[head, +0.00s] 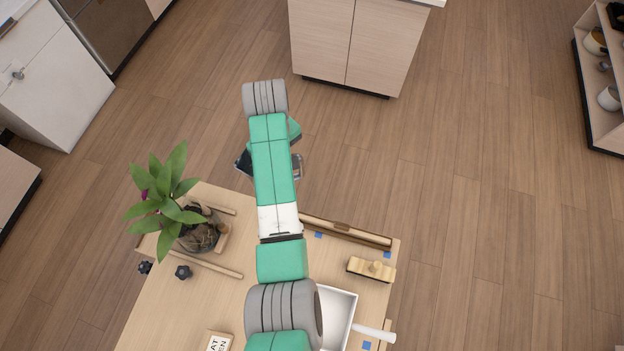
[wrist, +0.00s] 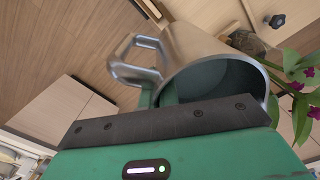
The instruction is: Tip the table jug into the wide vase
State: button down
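The metal jug (wrist: 195,50) fills the middle of the wrist view, its open mouth facing my gripper and its looped handle (wrist: 128,62) to the left. My gripper (wrist: 158,92) is at the jug's handle side and appears shut on it; the fingertips are mostly hidden. In the head view my arm hides most of the gripper and jug, beyond the table's far edge. A wide, clear round vase (head: 203,236) with a leafy plant stands on the table's far left. The vase also shows behind the jug in the wrist view (wrist: 250,44).
The wooden table (head: 180,310) bears wooden rails, a white tray (head: 340,305), a wooden block with a knob (head: 370,268), dark knobs (head: 183,272) and a lettered sign (head: 218,342). A cabinet (head: 360,45) stands beyond. Open floor lies to the right.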

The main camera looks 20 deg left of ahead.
jog(key=s+a+n+b, duration=0.2)
jog(key=a+n, duration=0.3)
jog(key=a, duration=0.5)
jog(key=s+a+r+n+b, duration=0.1)
jog(key=a+n+b, duration=0.4)
jog(key=a, duration=0.5)
jog(key=s+a+r+n+b, duration=0.1)
jog(key=s+a+n+b, duration=0.2)
jog(key=a+n, duration=0.3)
jog(key=s+a, duration=0.1)
jog(key=a, duration=0.3)
jog(key=shift+a, duration=0.35)
notch_tip(320, 180, down, 5)
jog(key=b, duration=0.4)
jog(key=shift+b, duration=0.4)
jog(key=shift+w+r, duration=0.1)
